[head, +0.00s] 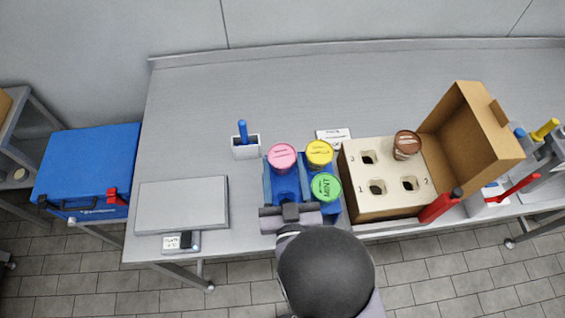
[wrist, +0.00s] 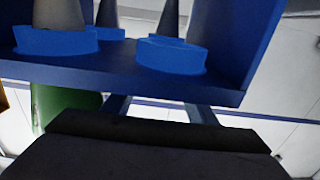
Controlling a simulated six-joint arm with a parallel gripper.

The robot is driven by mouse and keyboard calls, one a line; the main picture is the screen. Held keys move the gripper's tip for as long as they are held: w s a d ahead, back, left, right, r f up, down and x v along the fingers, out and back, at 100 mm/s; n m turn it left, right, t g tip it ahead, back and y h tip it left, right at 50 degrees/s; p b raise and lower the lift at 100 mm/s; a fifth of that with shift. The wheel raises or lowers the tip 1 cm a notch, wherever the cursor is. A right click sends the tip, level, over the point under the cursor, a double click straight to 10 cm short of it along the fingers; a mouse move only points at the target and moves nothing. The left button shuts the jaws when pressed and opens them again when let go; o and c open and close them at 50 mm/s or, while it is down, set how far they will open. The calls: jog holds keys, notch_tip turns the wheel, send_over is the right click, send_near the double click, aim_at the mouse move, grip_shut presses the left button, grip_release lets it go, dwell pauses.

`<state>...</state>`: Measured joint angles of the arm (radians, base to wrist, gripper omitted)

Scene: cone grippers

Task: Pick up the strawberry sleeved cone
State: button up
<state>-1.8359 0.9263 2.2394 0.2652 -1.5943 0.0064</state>
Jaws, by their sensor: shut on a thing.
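The strawberry sleeved cone (head: 283,157) has a pink lid and stands upright in the back left place of the blue rack (head: 289,192). A yellow-lidded cone (head: 319,153) stands to its right, and a green mint cone (head: 326,187) in front of that. The front left place looks empty. My gripper (head: 284,174) reaches in from the front over this place and is shut on the strawberry cone. The wrist view shows the blue rack (wrist: 125,76) with grey cone ends; the grip itself is hardly visible there.
A cardboard box (head: 385,205) with an open lid stands to the right, with a brown cone (head: 407,144) in its back right hole. A white holder (head: 246,148), a grey flat tray (head: 182,205) and a blue cooler (head: 86,168) are left.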

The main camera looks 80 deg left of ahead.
jog(key=shift+r, duration=0.2)
jog(key=shift+r+b, duration=0.95)
jog(key=shift+r, duration=3.9)
